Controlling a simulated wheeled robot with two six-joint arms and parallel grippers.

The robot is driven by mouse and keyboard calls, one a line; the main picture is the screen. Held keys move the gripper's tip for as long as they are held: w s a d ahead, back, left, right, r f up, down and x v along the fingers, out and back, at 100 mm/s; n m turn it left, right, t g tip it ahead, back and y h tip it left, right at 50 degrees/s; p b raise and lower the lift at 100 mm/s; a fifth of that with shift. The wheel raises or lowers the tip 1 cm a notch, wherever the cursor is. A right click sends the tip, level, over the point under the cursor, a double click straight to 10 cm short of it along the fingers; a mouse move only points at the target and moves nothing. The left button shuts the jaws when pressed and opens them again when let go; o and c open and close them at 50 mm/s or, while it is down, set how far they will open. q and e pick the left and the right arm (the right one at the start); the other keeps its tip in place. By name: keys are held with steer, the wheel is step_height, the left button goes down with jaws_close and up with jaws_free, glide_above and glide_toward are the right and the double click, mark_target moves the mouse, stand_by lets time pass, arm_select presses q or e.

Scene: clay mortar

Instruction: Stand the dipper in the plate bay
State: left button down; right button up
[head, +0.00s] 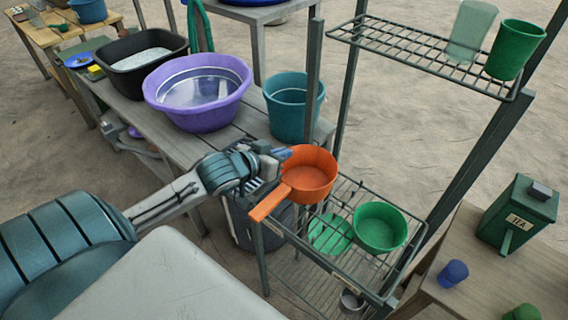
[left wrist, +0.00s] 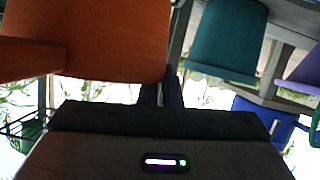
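The orange dipper (head: 318,188) is held in the air, its cup upright with the opening up and its handle pointing to the lower left. My left gripper (head: 281,157) is at the cup's left rim, its fingers close together on the wall. In the left wrist view the dipper (left wrist: 110,40) fills the upper left, against the fingers (left wrist: 162,92). The dipper is over the left edge of the wire rack's lower shelf (head: 345,190). That shelf holds a green plate (head: 330,235) and a green bowl (head: 380,228). I cannot make out a separate plate bay. My right gripper is not in view.
A teal bucket (head: 291,105) and a purple basin (head: 198,92) stand on the bench left of the rack. Rack posts rise near the dipper. The upper shelf (head: 415,55) holds two cups. A side table (head: 520,260) with a green box (head: 517,215) stands right.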

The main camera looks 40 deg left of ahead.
arm_select(q)
steer(key=shift+w+d, duration=0.1)
steer(key=shift+w, duration=0.4)
steer(key=shift+f, duration=1.8)
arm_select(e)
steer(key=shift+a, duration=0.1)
arm_select(q)
steer(key=c, duration=1.6)
jaws_free()
steer(key=shift+f, duration=0.15)
